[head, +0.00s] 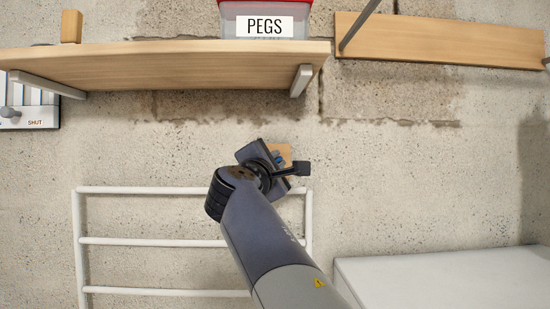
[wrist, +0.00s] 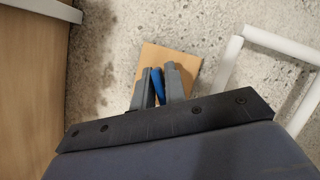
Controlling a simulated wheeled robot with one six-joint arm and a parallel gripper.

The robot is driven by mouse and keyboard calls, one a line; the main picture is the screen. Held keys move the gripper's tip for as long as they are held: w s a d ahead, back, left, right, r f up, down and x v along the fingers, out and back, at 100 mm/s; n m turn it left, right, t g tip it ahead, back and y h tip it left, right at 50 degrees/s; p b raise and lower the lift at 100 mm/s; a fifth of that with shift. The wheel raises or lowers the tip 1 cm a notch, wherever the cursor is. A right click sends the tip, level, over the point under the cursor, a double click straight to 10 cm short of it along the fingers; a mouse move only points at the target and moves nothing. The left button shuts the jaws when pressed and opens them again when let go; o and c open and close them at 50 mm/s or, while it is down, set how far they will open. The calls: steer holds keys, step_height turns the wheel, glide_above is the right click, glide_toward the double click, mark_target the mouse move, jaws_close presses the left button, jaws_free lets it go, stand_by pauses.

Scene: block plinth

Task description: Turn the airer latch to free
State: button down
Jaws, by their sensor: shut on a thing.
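The airer latch shows as a blue piece (wrist: 158,86) on a tan wooden plate (wrist: 181,58) on the wall. In the wrist view my gripper (wrist: 162,80) is shut on the blue piece, with one grey finger on each side of it. In the head view my gripper (head: 283,166) is at the plate (head: 286,151), above the top right of the white airer (head: 150,190), and hides most of the latch. Any marks for the latch positions are not visible. The airer also shows in the wrist view (wrist: 228,62).
A wooden shelf (head: 170,62) with a box labelled PEGS (head: 265,8) is above my gripper. A panel marked SHUT (head: 30,108) is at the far left. A second board (head: 440,40) is at upper right, and a white surface (head: 430,278) is at lower right.

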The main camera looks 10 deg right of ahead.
steer(key=m+g+p, duration=0.1)
steer(key=m, duration=0.2)
steer(key=shift+m, duration=0.4)
steer(key=shift+f+m+g+p, duration=0.1)
steer(key=shift+m+g+p, duration=0.7)
steer(key=shift+m, duration=0.6)
steer(key=shift+f, duration=0.1)
steer(key=c, duration=1.6)
jaws_free()
steer(key=shift+o, duration=0.2)
steer(key=b+v, duration=0.2)
steer(key=v, duration=0.8)
steer(key=shift+s, duration=0.45)
